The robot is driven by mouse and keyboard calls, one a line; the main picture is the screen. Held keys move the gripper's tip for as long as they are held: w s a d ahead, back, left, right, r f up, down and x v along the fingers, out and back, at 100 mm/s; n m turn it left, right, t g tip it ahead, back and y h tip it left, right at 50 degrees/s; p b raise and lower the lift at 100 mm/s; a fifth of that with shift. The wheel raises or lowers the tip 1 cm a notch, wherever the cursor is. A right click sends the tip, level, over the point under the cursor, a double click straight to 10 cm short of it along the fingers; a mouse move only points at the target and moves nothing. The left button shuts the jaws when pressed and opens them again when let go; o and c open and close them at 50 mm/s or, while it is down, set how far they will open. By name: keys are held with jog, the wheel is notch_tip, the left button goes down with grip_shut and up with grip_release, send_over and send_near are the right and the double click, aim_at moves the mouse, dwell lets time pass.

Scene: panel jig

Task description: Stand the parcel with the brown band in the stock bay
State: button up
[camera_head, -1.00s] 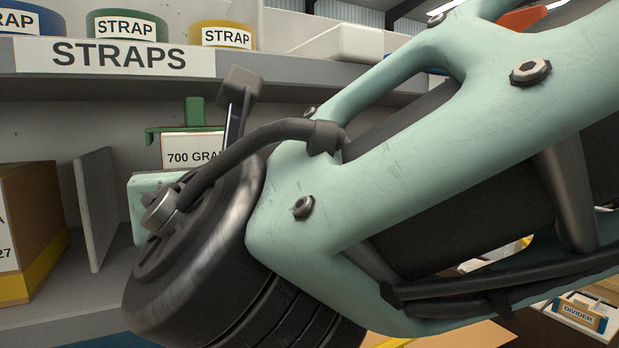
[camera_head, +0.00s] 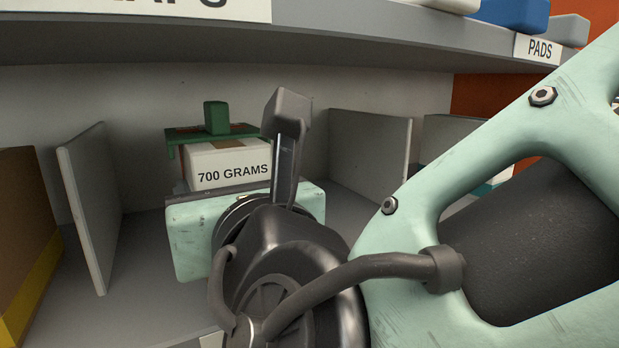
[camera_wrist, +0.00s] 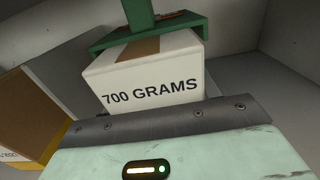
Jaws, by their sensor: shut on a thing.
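The white parcel with the brown band (camera_head: 228,168) is labelled 700 GRAMS and sits directly in front of my gripper (camera_head: 245,195), between two grey dividers. In the wrist view the same parcel (camera_wrist: 150,82) is close against the front of my gripper's pale green body, its brown band running along the top. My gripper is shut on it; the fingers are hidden. A dark green piece with an upright post (camera_head: 216,120) lies over the far part of the parcel's top. The parcel's underside is hidden, so I cannot tell whether it touches the shelf. I see no sign naming the stock bay.
A grey divider (camera_head: 90,205) stands left of the parcel and another (camera_head: 368,155) stands right. A brown box with a yellow band (camera_head: 25,235) is beyond the left divider. An upper shelf (camera_head: 330,45) runs overhead. Bare shelf floor (camera_head: 135,270) shows at left.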

jog(key=shift+f, duration=0.15)
jog(key=o, duration=1.5)
